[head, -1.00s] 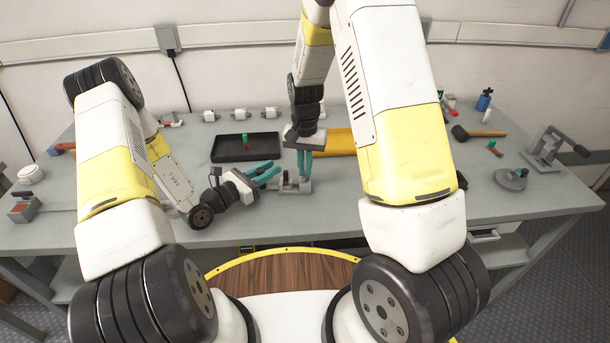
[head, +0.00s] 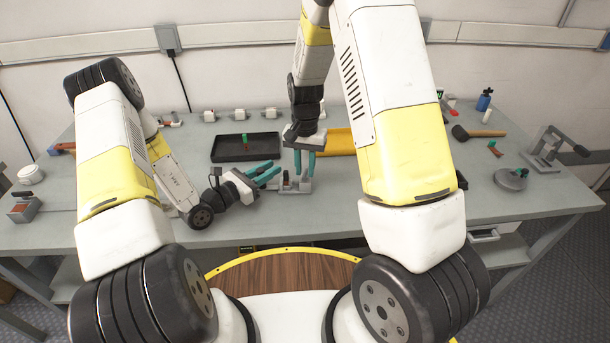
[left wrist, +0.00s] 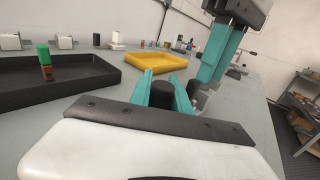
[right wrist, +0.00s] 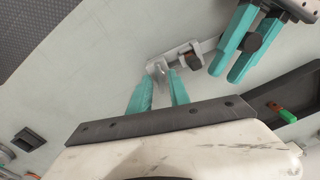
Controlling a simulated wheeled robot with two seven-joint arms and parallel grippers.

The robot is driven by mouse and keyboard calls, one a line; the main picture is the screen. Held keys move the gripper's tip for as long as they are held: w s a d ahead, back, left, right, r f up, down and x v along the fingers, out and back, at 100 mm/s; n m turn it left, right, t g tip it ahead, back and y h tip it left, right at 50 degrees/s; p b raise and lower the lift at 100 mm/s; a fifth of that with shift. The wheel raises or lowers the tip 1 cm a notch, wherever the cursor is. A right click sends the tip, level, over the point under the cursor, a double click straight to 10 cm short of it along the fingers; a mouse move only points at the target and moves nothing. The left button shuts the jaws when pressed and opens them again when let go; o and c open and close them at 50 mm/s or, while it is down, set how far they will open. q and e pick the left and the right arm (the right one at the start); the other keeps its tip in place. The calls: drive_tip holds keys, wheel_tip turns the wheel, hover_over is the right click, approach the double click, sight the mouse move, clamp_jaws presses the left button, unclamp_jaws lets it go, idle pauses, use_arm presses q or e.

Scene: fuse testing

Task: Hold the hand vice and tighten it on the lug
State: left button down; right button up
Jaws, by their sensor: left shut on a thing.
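My left gripper (head: 268,173) has teal fingers closed around a black cylindrical piece (left wrist: 162,95); this piece also shows between those fingers in the right wrist view (right wrist: 252,42). I cannot tell whether it is part of the hand vice. My right gripper (head: 304,163) points down, its fingers spread, above a small grey metal fixture (head: 293,186). In the right wrist view the fixture (right wrist: 178,54) has an upright part near my right fingertips and a dark block at its other end. I cannot tell the lug apart or whether the fingers touch it.
A black tray (head: 228,158) holding a green-topped piece (head: 245,138) lies behind the left gripper. A yellow tray (head: 338,135) lies behind the right one. The front bench strip is clear.

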sight(305, 172)
drive_tip(key=shift+r, duration=3)
drive_tip(key=shift+o, duration=0.3)
drive_tip(key=shift+r, duration=0.5)
drive_tip(key=shift+f, duration=3.5)
clamp_jaws()
